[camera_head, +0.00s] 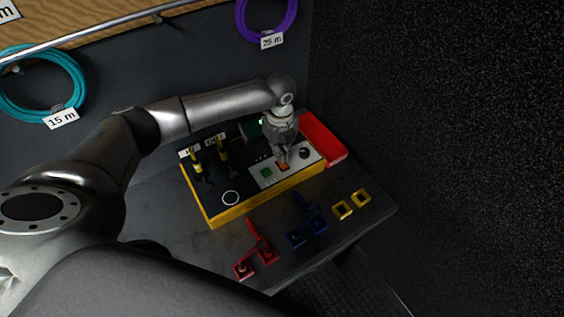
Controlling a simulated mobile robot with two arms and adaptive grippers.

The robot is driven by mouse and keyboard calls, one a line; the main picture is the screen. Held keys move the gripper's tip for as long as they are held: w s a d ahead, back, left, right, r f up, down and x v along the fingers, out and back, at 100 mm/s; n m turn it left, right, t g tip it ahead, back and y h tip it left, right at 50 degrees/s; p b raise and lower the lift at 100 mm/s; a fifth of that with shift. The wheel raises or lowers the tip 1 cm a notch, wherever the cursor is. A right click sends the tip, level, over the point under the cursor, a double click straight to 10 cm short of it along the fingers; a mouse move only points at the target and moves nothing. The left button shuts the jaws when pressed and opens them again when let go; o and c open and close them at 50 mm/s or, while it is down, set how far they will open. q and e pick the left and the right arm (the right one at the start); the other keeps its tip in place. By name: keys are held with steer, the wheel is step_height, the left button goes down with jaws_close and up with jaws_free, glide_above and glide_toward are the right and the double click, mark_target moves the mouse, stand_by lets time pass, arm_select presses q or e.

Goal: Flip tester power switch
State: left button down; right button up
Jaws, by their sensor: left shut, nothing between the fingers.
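The tester is a yellow case (219,217) with a dark top, standing on the grey bench. On its top a light panel carries a green square (267,173), an orange switch (283,166) and a dark round knob (304,152). My left gripper (283,158) points down over the panel, shut and empty, with its fingertips right at the orange switch. Whether the tips touch the switch cannot be told, as they partly cover it. My right gripper is not in view.
A red tray (322,138) adjoins the tester's right end. Red clamps (262,247), blue pieces (309,222) and yellow square pieces (343,210) lie along the bench's front. Teal (80,84) and purple cable coils (240,22) hang behind. A dark wall bounds the right.

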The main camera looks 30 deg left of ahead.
arm_select(q)
steer(key=shift+f+b, duration=0.3)
steer(key=shift+f, duration=0.5)
steer(key=shift+r, duration=0.1)
step_height(320, 180, up, 7)
steer(key=p, duration=0.7)
stand_by(0.3)
stand_by(0.4)
